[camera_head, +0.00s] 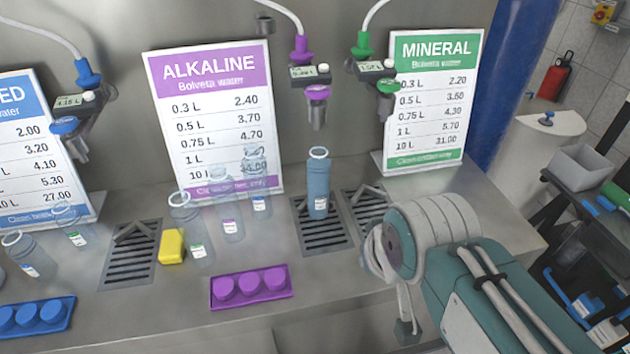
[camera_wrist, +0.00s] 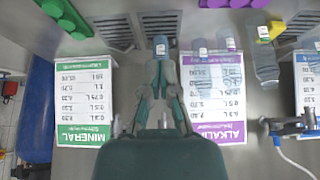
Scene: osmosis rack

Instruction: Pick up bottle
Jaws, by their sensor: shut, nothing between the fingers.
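A blue-tinted bottle (camera_head: 318,190) stands upright on a drain grate under the purple dispenser in the head view. I cannot tell whether the tips touch this bottle. In the head view my arm is at the lower right and my fingers are not clear.
An alkaline price board (camera_head: 210,120) and a mineral board (camera_head: 432,100) stand at the back. A purple cap tray (camera_head: 252,300), a yellow block (camera_head: 172,246) and a blue cap tray (camera_head: 38,330) lie in front. A purple nozzle (camera_head: 317,97) hangs above the blue bottle.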

